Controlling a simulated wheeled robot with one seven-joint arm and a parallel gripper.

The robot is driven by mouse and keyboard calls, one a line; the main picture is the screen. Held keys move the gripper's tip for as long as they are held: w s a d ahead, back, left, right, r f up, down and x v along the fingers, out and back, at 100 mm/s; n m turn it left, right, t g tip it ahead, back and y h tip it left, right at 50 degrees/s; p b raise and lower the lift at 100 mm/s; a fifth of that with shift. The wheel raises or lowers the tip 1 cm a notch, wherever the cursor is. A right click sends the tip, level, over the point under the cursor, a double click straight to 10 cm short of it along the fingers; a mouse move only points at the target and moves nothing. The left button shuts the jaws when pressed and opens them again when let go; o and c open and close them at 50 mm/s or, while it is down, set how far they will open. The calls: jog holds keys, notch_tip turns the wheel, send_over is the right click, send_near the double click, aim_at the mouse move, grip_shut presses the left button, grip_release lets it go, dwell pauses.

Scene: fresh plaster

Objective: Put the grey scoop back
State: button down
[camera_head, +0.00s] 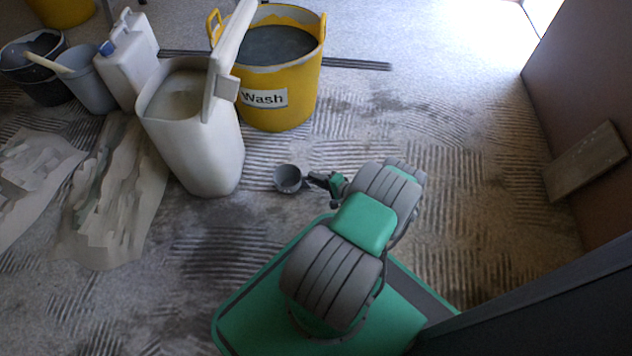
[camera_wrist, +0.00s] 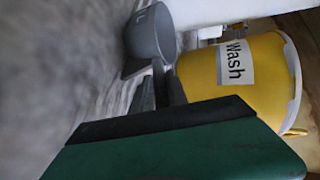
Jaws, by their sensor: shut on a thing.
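The grey scoop (camera_head: 288,178) is a small round cup with a short handle. My gripper (camera_head: 318,181) is shut on its handle and holds it in front of the yellow bucket and to the right of the white bin. In the wrist view the scoop's cup (camera_wrist: 151,38) sits just beyond my gripper's fingers (camera_wrist: 160,88). The tall white bin (camera_head: 200,150) stands open with pale material inside, and its lid (camera_head: 228,55) is tilted up at its right side.
A yellow bucket (camera_head: 275,100) marked "Wash" holds grey liquid behind the scoop. A white jerrycan (camera_head: 128,58), a grey bucket (camera_head: 92,82) and crumpled sheets (camera_head: 115,200) are at the left. A board (camera_head: 587,160) leans at the right wall. The floor right of centre is clear.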

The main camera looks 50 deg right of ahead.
jog(key=c, duration=1.3)
grip_release()
jog(key=shift+s, duration=0.1)
jog(key=shift+d, duration=0.1)
jog(key=a+p+v, duration=0.1)
jog(key=p+v, duration=0.3)
jog(key=v, duration=0.8)
jog(key=w+r+n+g+y, duration=0.35)
jog(key=w+r+n, duration=0.25)
jog(key=w+r, duration=0.3)
jog(key=w+a+r+n+g, duration=0.6)
jog(key=a+r, duration=0.5)
jog(key=r, duration=0.4)
jog(key=s+a+r+n+g+h, duration=0.2)
jog(key=a+r+n+h, duration=0.1)
jog(key=a+r, duration=1.05)
jog(key=s+a+r+n+h, duration=0.1)
jog(key=s+a+r, duration=0.3)
jog(key=s+a, duration=0.5)
jog(key=shift+s+a+n+h, duration=0.4)
jog(key=shift+s+n, duration=0.2)
jog(key=shift+s, duration=0.35)
